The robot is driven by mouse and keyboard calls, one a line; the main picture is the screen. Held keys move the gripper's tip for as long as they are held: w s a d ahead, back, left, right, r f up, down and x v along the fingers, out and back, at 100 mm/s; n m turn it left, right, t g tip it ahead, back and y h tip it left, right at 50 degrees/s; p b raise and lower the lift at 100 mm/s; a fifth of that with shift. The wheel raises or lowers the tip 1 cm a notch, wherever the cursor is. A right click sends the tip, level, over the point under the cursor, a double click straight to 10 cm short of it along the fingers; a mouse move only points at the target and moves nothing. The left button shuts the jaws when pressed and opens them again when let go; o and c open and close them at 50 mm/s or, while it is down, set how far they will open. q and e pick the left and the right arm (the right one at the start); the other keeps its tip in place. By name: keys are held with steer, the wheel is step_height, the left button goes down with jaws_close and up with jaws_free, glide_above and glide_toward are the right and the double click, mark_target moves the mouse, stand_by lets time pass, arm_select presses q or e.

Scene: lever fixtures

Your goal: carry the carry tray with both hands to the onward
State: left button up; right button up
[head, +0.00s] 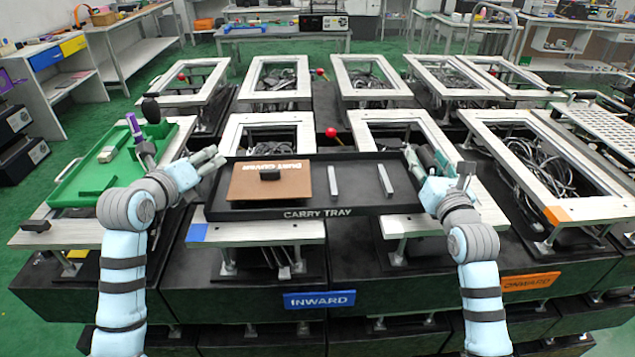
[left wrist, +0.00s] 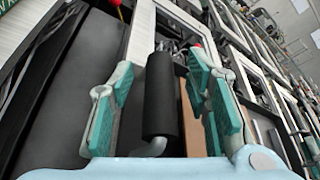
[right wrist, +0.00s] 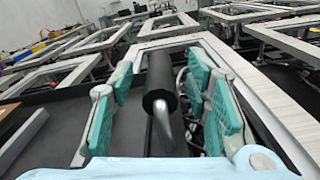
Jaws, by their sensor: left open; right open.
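The black carry tray (head: 285,212) sits level across two pale metal frames above the blue INWARD sign (head: 320,300). In it lie a brown dust cover (head: 300,185) with a black knob and two grey bars (head: 333,182). My left gripper (head: 213,160) is at the tray's left end, open, its fingers either side of the black left handle (left wrist: 160,95). My right gripper (head: 432,165) is at the right end, open, with the black right handle (right wrist: 161,80) between its fingers. Neither grip is closed. The orange ONWARD sign (head: 530,284) is at the lower right.
An empty frame with an orange corner (head: 557,214) stands above the ONWARD sign. A perforated tray (head: 590,128) is at the far right. A green tray (head: 95,172) is at left. Red-knobbed levers (head: 331,132) stand between and behind the frames.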

arm_select(q)
jaws_close()
arm_select(e)
jaws_close()
steer(key=shift+r, duration=0.1)
